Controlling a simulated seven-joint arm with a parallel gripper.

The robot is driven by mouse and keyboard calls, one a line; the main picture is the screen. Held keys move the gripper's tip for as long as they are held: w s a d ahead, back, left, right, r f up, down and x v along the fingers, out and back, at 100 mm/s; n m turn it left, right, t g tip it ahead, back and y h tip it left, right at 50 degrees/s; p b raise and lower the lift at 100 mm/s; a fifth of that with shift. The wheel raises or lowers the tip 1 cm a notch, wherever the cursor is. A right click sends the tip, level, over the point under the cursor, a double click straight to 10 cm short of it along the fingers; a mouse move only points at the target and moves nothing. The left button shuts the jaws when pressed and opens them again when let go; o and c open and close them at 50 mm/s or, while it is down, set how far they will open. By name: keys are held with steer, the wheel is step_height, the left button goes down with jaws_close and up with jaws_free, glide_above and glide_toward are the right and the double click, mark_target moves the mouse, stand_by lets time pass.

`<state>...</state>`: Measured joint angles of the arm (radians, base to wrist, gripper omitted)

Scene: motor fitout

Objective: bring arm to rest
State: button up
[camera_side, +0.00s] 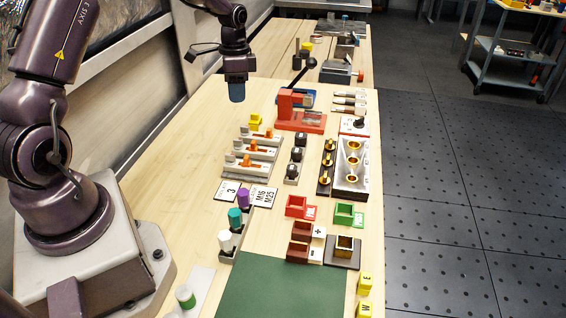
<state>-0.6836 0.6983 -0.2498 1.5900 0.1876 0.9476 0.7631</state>
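My gripper (237,88) hangs at the upper left, pointing down over the far left part of the wooden bench. A blue-grey rounded piece shows at its lower end. I cannot tell whether this is a held part or the fingertips, nor whether the fingers are open or shut. Nothing touches it from below. My arm rises from its pale base at the left and runs out of the top of the picture before coming down to the gripper.
A red press (301,120) with a black lever stands right of my gripper. Grey fixtures with orange parts (250,160), coloured cylinders (235,218), red bins (300,207), a green bin (349,214) and a green mat (280,288) lie nearer.

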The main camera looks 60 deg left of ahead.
steer(key=s+d+r+n+t, duration=0.4)
steer(key=s+d+r+t, duration=0.2)
steer(key=s+d+r, duration=1.3)
steer(key=shift+s+d+n, duration=0.2)
steer(key=shift+d+n, duration=0.1)
steer(key=shift+d, duration=0.95)
